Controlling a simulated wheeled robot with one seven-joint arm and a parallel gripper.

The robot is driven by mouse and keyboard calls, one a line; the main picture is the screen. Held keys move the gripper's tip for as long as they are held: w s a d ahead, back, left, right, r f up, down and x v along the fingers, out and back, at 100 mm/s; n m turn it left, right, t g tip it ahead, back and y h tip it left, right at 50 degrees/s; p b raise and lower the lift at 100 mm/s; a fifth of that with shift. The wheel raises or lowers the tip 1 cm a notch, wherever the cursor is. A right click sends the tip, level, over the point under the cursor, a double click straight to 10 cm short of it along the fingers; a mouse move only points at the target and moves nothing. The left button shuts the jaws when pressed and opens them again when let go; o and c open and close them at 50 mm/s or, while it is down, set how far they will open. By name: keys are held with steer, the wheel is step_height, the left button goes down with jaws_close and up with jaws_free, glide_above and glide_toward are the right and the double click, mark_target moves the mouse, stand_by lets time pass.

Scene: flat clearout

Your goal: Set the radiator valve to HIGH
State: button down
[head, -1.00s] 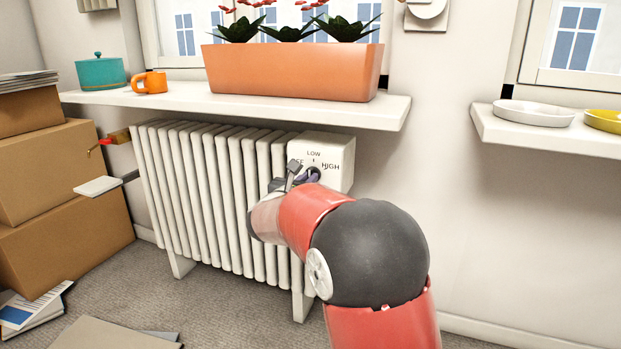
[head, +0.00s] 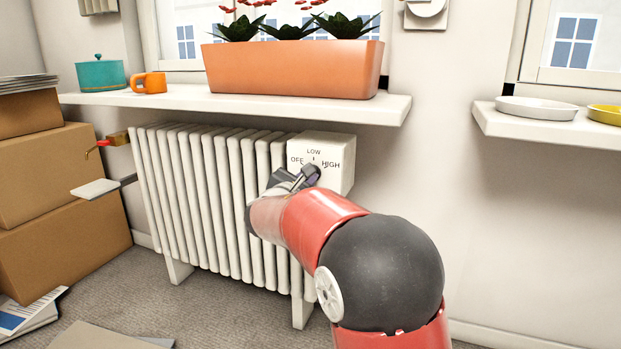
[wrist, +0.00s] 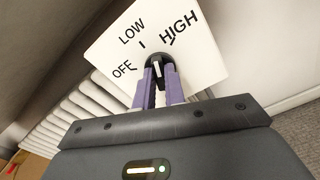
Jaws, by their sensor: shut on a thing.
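The radiator valve is a white box (head: 345,165) at the radiator's right end, marked OFF, LOW and HIGH. The box (wrist: 205,70) fills the top of the wrist view, its lettering tilted. Its dark round knob (wrist: 155,60) carries a short white mark. The mark points roughly between the LOW and HIGH ticks; its exact setting is hard to tell. My gripper (wrist: 160,80) is shut on the knob, with a purple finger on each side. In the head view my gripper (head: 306,177) covers most of the knob.
The white ribbed radiator (head: 205,200) stands left of my arm. A sill (head: 240,103) with an orange planter (head: 290,70) overhangs the valve. Cardboard boxes (head: 50,180) are stacked at the left. A shelf (head: 550,132) with dishes is at the right.

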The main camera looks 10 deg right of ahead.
steer(key=m, duration=0.4)
steer(key=shift+m, duration=0.3)
steer(key=m, duration=0.2)
steer(key=shift+m, duration=0.3)
steer(key=c, duration=1.3)
jaws_free()
steer(key=shift+d+f, duration=0.1)
steer(key=shift+f, duration=0.05)
steer(key=shift+v, duration=3.55)
